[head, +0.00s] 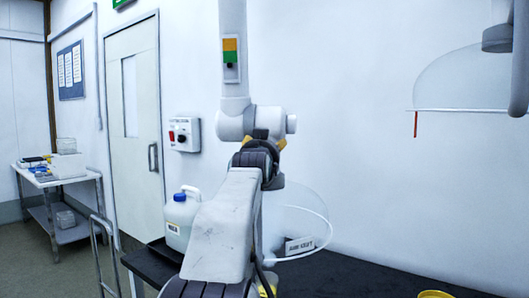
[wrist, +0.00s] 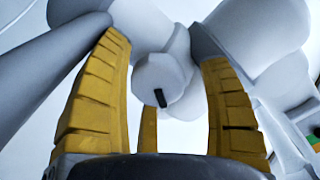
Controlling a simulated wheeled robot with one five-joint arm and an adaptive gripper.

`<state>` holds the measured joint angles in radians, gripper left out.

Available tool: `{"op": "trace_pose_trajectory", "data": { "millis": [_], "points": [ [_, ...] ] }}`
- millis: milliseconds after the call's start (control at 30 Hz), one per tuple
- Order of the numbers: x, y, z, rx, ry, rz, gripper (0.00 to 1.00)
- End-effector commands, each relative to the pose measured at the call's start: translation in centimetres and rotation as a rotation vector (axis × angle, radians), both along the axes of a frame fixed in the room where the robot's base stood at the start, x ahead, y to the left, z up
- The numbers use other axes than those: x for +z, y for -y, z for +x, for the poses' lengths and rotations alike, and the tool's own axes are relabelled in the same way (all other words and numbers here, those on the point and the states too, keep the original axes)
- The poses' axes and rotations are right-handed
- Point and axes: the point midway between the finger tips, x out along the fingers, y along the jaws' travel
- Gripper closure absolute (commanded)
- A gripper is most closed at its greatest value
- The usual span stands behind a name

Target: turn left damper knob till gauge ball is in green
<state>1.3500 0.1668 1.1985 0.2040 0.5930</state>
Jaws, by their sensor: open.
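The left extraction duct (head: 234,95) hangs down the wall in the head view. Its gauge (head: 230,58) has an orange band above a green band, and a small dark ball sits just below the green. In the wrist view the pale round damper knob (wrist: 150,72) with a black mark faces me, between my yellow fingers. My gripper (head: 264,136) is open at the duct's joint; it also shows in the wrist view (wrist: 165,52). Gaps show between fingers and knob, and I cannot tell any contact. In the head view my arm hides part of the joint.
A clear hood (head: 300,215) hangs below the duct, over a dark bench (head: 345,277) with a white jug (head: 181,218). A second clear hood (head: 455,80) is at the right. A wall switch box (head: 185,134) is at the left.

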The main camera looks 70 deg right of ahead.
Motion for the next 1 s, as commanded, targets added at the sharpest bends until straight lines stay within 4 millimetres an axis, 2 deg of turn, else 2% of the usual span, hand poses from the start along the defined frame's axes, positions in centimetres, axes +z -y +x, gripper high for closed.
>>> {"op": "trace_pose_trajectory", "data": {
  "millis": [500,667,933,1000],
  "points": [
    [-0.2,0.0,0.0,0.000,0.036,0.012,0.29],
    [-0.3,0.1,0.0,0.000,0.135,0.034,0.29],
    [-0.4,0.1,0.0,0.000,0.398,0.091,0.29],
    [-0.3,-1.2,-0.3,0.000,0.414,0.092,0.29]
  ]
}}
